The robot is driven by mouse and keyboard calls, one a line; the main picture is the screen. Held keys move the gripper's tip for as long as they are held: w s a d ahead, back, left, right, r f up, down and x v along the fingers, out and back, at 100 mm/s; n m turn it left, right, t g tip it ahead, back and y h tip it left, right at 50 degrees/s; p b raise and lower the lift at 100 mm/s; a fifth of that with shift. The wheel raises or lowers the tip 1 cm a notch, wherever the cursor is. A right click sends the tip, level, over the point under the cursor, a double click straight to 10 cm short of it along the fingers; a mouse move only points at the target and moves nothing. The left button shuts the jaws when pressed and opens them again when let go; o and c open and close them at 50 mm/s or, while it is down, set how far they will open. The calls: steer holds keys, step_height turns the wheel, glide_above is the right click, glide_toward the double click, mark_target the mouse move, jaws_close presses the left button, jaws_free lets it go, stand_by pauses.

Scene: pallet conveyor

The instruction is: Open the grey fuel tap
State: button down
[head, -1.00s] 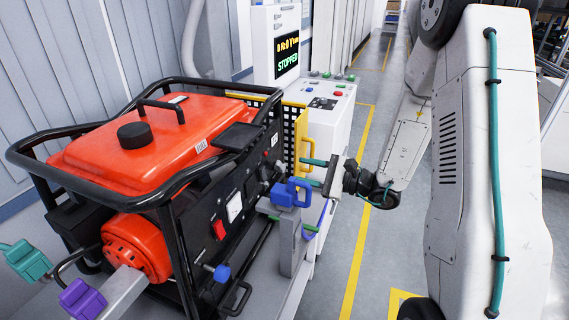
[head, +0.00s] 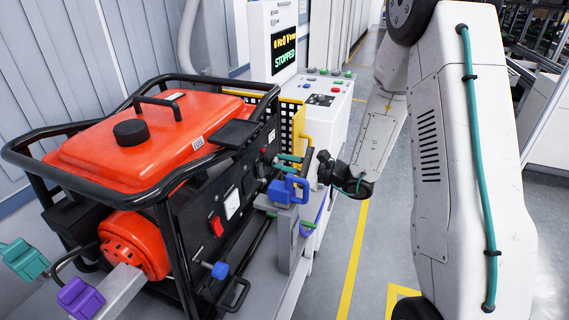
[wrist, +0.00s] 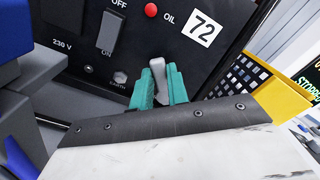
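The grey fuel tap (wrist: 157,70) is a small lever on the black generator panel. In the wrist view it stands nearly upright, its top leaning slightly left. My gripper (wrist: 160,88) has one teal finger on each side of it, close against the lever. Its lower part is hidden between the fingers. In the head view my gripper (head: 289,162) reaches the panel from the right with its fingers close together. The tap itself is hard to make out there.
The orange generator (head: 110,165) sits in a black tube frame. A blue padlock-like part (head: 288,190) on a grey post stands just in front of my gripper. A yellow mesh guard (head: 291,115) and a white control cabinet (head: 325,110) are behind. Open floor lies to the right.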

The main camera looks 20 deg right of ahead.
steer(key=m, duration=0.3)
steer(key=w+d+m, duration=0.1)
steer(key=shift+r+m, duration=0.35)
steer(key=shift+m, duration=0.05)
steer(key=m, duration=0.2)
steer(key=w+m, duration=0.1)
steer(key=shift+d+m, duration=0.3)
steer(key=shift+d, duration=0.05)
steer(key=m, duration=0.3)
steer(key=w+d+m, duration=0.1)
steer(key=shift+f, duration=0.15)
steer(key=shift+w+d+f+m, duration=0.1)
steer(key=shift+f+m, duration=0.05)
steer(key=shift+m, duration=0.7)
steer(key=shift+w+d+f+m, duration=0.1)
steer(key=shift+m, duration=0.75)
steer(key=c, duration=1.4)
jaws_free()
steer(key=shift+o, duration=0.2)
